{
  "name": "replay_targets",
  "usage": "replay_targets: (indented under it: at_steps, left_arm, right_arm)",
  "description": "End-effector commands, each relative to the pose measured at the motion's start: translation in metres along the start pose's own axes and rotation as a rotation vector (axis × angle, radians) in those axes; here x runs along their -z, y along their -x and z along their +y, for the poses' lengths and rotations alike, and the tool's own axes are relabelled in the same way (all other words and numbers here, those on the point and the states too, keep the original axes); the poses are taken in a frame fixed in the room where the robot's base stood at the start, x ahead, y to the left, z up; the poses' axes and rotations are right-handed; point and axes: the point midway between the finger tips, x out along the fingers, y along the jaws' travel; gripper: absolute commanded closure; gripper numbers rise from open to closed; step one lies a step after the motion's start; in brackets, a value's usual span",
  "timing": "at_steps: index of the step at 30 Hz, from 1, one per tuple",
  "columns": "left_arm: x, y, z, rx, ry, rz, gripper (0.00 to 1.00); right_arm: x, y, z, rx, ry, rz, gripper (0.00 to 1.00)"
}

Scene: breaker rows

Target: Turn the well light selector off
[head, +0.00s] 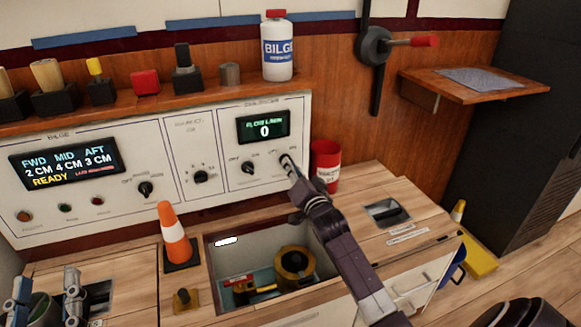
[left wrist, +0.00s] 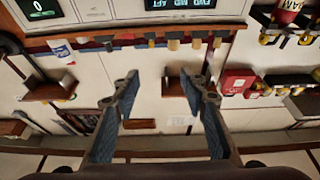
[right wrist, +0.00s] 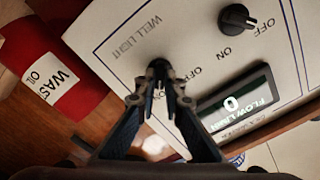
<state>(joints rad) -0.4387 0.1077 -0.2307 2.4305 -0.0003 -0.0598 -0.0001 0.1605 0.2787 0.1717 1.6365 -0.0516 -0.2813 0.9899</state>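The well light selector (right wrist: 158,66) is a small dark knob on the white panel, beside the printed words WELL LIGHT. My right gripper (head: 288,161) reaches up to it at the panel's right end. In the right wrist view its fingertips (right wrist: 160,78) are close together around the knob and cover most of it. OFF and ON are printed close to the knob; which one it points at is hidden. My left gripper (head: 46,294) is open and empty at the lower left, away from the panel; its spread fingers show in the left wrist view (left wrist: 160,92).
Another black knob (head: 248,168) sits left of the selector, below the flow display (head: 263,127). A red waste oil container (head: 326,166) stands close to my right gripper. An orange cone (head: 174,235) stands beside the open well (head: 225,258). A BILGE bottle (head: 277,52) stands on the shelf above.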

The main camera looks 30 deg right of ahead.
Motion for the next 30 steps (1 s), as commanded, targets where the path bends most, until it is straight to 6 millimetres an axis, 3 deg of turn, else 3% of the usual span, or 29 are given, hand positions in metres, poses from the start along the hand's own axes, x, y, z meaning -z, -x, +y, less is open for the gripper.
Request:
replay_targets:
  at_steps: [11, 20, 26, 30]
  left_arm:
    - [-0.010, 0.000, -0.002, 0.003, -0.001, -0.054, 0.60]
    - [-0.071, 0.018, -0.010, 0.020, -0.009, -0.354, 0.60]
    - [-0.124, 0.056, -0.018, 0.038, -0.013, -0.647, 0.60]
    - [-0.153, 0.092, -0.023, 0.051, -0.013, -0.848, 0.60]
  right_arm:
    - [0.000, 0.000, -0.001, 0.000, 0.019, 0.000, 1.00]
    - [0.002, 0.000, -0.002, -0.002, 0.125, -0.001, 1.00]
    - [0.002, 0.000, -0.002, -0.003, 0.239, -0.001, 1.00]
    - [0.002, 0.000, -0.002, -0.002, 0.324, -0.001, 1.00]
